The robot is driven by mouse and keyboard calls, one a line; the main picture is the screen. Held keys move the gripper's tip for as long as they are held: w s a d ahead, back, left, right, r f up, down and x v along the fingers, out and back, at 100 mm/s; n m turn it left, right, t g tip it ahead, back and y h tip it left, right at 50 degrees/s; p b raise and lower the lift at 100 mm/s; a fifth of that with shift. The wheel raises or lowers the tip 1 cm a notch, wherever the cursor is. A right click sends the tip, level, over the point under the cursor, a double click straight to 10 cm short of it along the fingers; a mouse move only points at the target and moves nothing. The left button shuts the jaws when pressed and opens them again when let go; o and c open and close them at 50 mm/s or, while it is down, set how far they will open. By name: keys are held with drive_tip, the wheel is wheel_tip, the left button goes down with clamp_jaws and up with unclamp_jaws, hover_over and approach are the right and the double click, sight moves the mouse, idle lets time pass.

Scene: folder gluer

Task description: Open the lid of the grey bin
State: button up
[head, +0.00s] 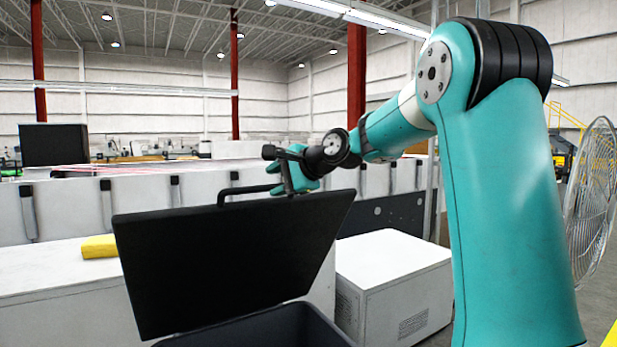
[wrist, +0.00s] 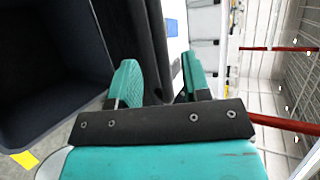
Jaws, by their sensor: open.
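The grey bin (head: 275,330) stands at the bottom of the head view; its dark open inside shows at left in the wrist view (wrist: 45,75). Its black lid (head: 225,265) is raised steeply, tilted up from the bin, with a bar handle (head: 240,190) along its top edge. My gripper (head: 273,178) is at the right part of that handle. In the wrist view my gripper (wrist: 158,78) has its two teal fingers apart, with the dark lid edge (wrist: 130,35) and bar running between them. I cannot tell whether a finger touches the handle.
A white box-shaped unit (head: 390,275) stands close to the right of the bin. A yellow object (head: 99,246) lies on a white surface at left. A long white machine (head: 70,210) runs behind the lid. A fan (head: 593,195) stands at far right.

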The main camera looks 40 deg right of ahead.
drive_tip(key=b+v, duration=0.2)
drive_tip(key=v, duration=0.9)
drive_tip(key=shift+b, duration=0.35)
drive_tip(key=shift+a, duration=0.1)
drive_tip(key=s+a+f+n+g+y+b, duration=0.25)
drive_tip(key=a+f+n, duration=0.35)
drive_tip(key=a+f, duration=0.35)
drive_tip(key=s+a+f+n+g+y+b, duration=0.15)
drive_tip(key=a+f+n+g+b, duration=0.3)
drive_tip(key=a+f, duration=0.55)
drive_tip(key=s+a+f+n+g+h+b, duration=0.1)
drive_tip(key=s+a+f+n+g, duration=0.2)
drive_tip(key=s+a+f+n, duration=0.2)
drive_tip(key=s+a+f+n+g+h+b, duration=0.1)
drive_tip(key=s+a+f+n+g+b, duration=0.1)
drive_tip(key=s+a+f+n, duration=0.3)
drive_tip(key=s+f+n, duration=0.4)
drive_tip(key=s+f, duration=0.2)
drive_tip(key=s, duration=0.3)
drive_tip(key=shift+s+g+h+b, duration=0.15)
drive_tip(key=shift+g+h+b, duration=0.15)
drive_tip(key=shift+g+h, duration=0.1)
